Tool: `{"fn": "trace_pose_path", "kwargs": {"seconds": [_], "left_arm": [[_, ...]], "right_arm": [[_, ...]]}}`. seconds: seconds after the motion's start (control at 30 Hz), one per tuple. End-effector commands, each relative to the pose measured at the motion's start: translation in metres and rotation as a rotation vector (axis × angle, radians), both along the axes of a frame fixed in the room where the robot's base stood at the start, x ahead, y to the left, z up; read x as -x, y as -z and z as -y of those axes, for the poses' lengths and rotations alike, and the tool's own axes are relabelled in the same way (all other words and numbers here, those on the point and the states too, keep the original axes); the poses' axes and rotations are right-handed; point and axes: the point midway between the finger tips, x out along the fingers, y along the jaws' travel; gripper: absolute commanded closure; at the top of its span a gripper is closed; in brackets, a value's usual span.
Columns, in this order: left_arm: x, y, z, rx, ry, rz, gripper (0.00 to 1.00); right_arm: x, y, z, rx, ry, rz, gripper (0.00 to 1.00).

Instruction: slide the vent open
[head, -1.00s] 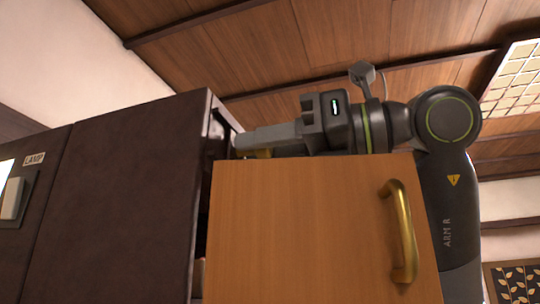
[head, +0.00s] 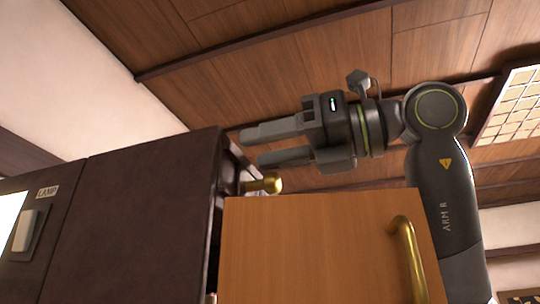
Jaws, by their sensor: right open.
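My right gripper (head: 253,147) is open, with its two grey fingers pointing left, above the top of the wooden door. Nothing shows between the fingers. A brass knob (head: 267,184) sticks out at the edge of the dark cabinet (head: 140,210), just below the lower finger and apart from it. I cannot tell whether this knob belongs to the vent. The vent itself cannot be made out; its slide position does not show. My left gripper is not in view.
An orange wooden door (head: 315,250) with a curved brass handle (head: 410,258) stands in front of the cabinet's right side. A lamp switch (head: 25,231) with a LAMP label is at far left. Free room lies above the door, below the wooden ceiling (head: 300,80).

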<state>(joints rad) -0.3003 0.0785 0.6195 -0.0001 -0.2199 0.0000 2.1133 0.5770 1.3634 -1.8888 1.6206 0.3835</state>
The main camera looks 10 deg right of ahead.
Motion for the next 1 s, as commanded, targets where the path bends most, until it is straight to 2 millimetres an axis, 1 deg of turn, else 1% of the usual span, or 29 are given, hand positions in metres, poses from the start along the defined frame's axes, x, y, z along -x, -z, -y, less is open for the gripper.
{"fn": "trace_pose_path", "kwargs": {"seconds": [0.1,0.2,0.4,0.6,1.0], "left_arm": [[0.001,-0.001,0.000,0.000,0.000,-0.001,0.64],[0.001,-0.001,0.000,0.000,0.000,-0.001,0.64],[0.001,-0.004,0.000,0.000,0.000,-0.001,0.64],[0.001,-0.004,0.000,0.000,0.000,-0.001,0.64],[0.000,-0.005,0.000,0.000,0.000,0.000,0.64]], "right_arm": [[0.001,-0.018,-0.001,-0.001,-0.002,-0.002,0.55],[0.001,-0.030,-0.001,0.000,-0.001,-0.001,0.55],[0.001,-0.048,-0.001,0.001,-0.002,-0.001,0.55],[0.001,-0.055,-0.001,0.002,-0.002,0.000,0.55],[0.001,-0.055,-0.001,0.002,-0.001,0.001,0.55]]}}
